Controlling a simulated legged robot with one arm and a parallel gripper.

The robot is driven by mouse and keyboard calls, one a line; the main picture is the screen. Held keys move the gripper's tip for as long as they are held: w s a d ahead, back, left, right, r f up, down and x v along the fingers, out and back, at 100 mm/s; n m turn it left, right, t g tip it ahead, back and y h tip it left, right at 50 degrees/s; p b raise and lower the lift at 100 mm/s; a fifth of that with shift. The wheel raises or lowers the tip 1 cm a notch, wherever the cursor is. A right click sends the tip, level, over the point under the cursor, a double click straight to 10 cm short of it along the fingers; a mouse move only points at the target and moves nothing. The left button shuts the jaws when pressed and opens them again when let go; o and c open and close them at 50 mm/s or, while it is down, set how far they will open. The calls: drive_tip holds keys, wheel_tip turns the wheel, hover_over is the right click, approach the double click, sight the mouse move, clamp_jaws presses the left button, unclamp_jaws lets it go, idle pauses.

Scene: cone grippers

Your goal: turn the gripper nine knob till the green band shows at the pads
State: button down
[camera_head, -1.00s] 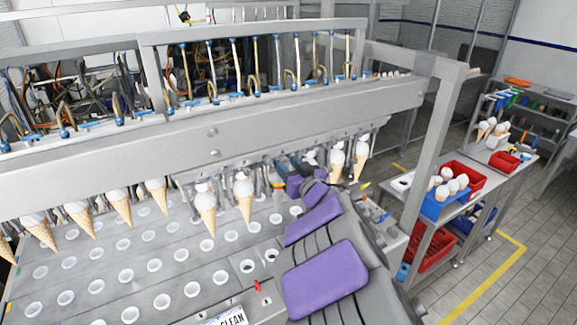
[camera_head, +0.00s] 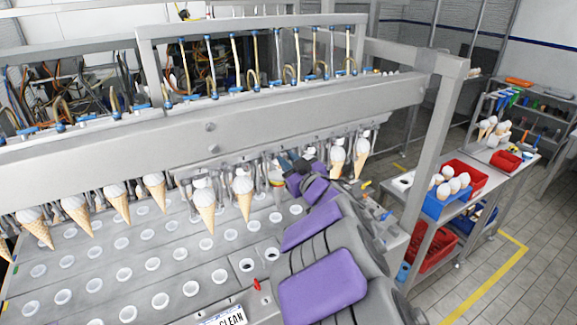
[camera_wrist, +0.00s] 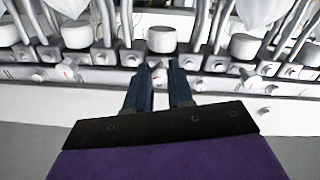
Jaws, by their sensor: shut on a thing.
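My gripper (camera_wrist: 159,68) shows in the wrist view as two dark blue fingers, close together at the machine's lower rail. It is shut on a small knob (camera_wrist: 158,75), mostly hidden between the fingertips. A white round pad (camera_wrist: 161,40) sits just above the fingertips. In the head view my gripper (camera_head: 290,164) reaches under the long beam, between the hanging cones.
Cones hang on both sides, a near one (camera_head: 243,195) left and another (camera_head: 337,160) right. A perforated tray plate (camera_head: 190,255) lies below. A steel post (camera_head: 432,150) and a side table with a blue bin (camera_head: 437,207) stand to the right.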

drive_tip(key=c, duration=1)
unclamp_jaws()
drive_tip(key=shift+b+v, duration=3.15)
drive_tip(key=shift+v, duration=5.45)
drive_tip(key=shift+f, duration=0.1)
